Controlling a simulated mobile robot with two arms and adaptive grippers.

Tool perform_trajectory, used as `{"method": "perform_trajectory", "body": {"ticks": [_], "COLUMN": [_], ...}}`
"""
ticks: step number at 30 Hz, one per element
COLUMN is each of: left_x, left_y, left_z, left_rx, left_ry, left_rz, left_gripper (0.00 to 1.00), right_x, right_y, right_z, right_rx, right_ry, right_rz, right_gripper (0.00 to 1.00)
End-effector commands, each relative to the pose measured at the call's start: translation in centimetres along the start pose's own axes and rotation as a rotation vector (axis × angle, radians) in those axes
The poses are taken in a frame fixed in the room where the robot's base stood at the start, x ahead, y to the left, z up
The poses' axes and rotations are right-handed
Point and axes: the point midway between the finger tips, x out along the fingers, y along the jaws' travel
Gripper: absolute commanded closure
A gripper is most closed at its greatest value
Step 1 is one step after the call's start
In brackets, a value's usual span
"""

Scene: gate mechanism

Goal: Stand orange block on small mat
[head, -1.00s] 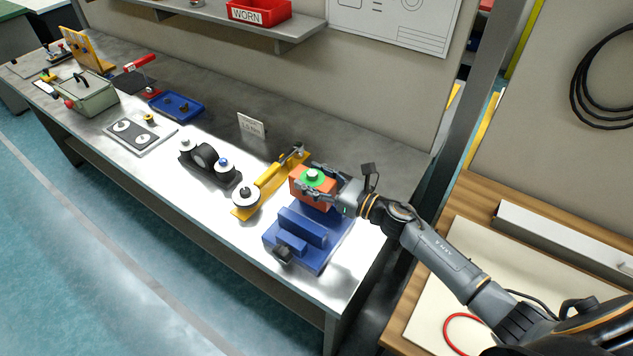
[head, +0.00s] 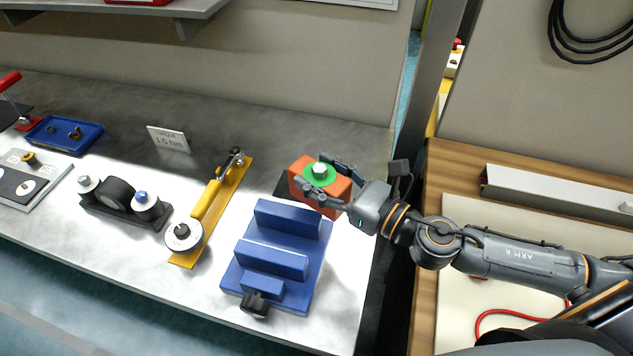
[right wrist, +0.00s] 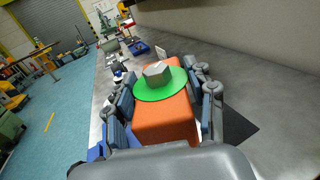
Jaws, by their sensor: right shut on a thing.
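The orange block (head: 302,175) has a green disc (head: 331,178) with a grey hex nut (head: 320,169) on top. My right gripper (head: 341,184) is shut on the block, with a finger along each side. In the right wrist view the orange block (right wrist: 165,122) sits between the fingers, the green disc facing up. A dark flat patch, probably the small mat (head: 282,187), shows on the bench beside and partly behind the block. It also shows as a dark corner in the right wrist view (right wrist: 238,126). I cannot tell whether the block touches it. My left gripper is not in view.
A blue vise (head: 275,262) stands just in front of the block. Left of it are a yellow clamp fixture (head: 208,205), a dark roller stand (head: 120,198), a sign (head: 168,139) and a blue tray (head: 62,134). Bare bench lies behind the block.

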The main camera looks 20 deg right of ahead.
Motion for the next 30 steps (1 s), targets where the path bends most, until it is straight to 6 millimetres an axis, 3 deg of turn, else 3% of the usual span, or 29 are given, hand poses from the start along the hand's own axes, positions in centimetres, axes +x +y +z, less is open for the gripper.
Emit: {"method": "perform_trajectory", "body": {"ticks": [4, 15, 21, 30], "left_x": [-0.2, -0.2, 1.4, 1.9], "left_y": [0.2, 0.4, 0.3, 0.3], "left_z": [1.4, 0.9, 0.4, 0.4], "left_rx": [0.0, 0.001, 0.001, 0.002], "left_ry": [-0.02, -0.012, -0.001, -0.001], "left_rz": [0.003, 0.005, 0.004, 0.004], "left_gripper": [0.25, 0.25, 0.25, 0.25], "right_x": [1.1, 7.2, 9.1, 10.4], "right_y": [-0.9, -5.9, -7.5, -8.5], "right_z": [-0.2, -3.6, -7.3, -9.1], "right_rx": [-0.004, -0.002, 0.0, -0.002], "right_ry": [-0.01, -0.01, -0.009, -0.009], "right_rz": [-0.004, -0.005, -0.005, -0.002], "right_gripper": [1.0, 1.0, 1.0, 1.0]}}
